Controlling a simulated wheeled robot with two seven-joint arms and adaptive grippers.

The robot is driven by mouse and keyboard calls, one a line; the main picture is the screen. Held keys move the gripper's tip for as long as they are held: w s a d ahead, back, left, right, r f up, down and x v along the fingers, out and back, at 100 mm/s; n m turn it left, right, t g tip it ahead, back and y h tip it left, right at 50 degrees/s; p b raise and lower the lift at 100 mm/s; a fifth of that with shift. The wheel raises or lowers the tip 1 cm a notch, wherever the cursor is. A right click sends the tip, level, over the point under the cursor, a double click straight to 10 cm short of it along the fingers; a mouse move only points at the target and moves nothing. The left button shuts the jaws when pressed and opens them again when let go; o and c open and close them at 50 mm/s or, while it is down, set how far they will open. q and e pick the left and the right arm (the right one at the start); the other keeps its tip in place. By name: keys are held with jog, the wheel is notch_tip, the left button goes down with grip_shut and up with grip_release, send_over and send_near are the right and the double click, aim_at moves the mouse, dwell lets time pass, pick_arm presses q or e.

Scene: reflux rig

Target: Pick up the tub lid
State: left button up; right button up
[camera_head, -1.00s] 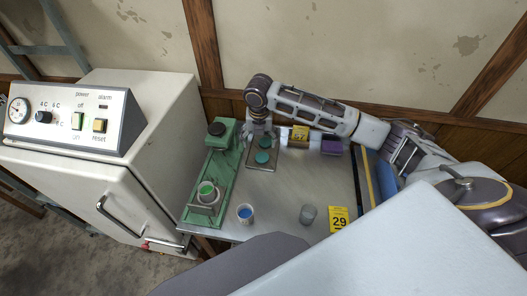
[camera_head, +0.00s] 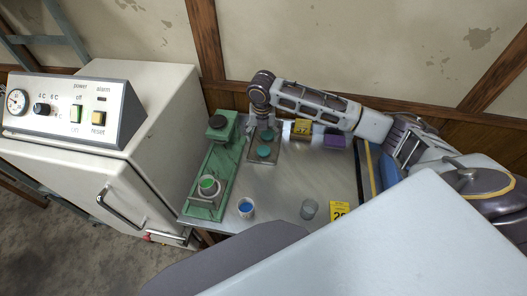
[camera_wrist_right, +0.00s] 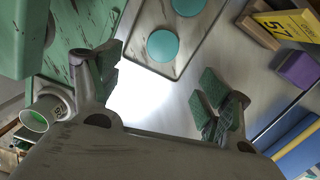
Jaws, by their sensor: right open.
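Two teal round discs lie on a small brown-edged tray (camera_head: 256,162), a near one (camera_head: 264,151) and a far one (camera_head: 267,134). They look like lids, but I cannot tell which is the tub lid. In the right wrist view the discs (camera_wrist_right: 162,45) show flat and apart from each other. My right gripper (camera_head: 265,121) points down at the tray's far end. In the wrist view its green-padded fingers (camera_wrist_right: 160,88) are spread with nothing between them. The discs lie beyond the fingertips in that view. My left gripper is not in view.
A green stand (camera_head: 217,165) with a green-topped cup is left of the tray. The table's middle (camera_head: 300,175) is clear.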

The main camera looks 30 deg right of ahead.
send_over(264, 150)
jog(key=s+a, duration=0.1)
jog(key=shift+a+f, duration=0.1)
jog(key=shift+f, duration=2.8)
jog(key=shift+w+d+f+p, duration=0.1)
jog(key=shift+d+f, duration=0.05)
jog(key=shift+f, duration=0.7)
jog(key=shift+w+d+f+p, duration=0.1)
jog(key=shift+w+f+p, duration=0.05)
jog(key=shift+f, duration=0.7)
jog(key=shift+w+d+f+p, duration=0.1)
jog(key=shift+d+f, duration=0.05)
jog(key=shift+f, duration=0.7)
jog(key=c, duration=0.8)
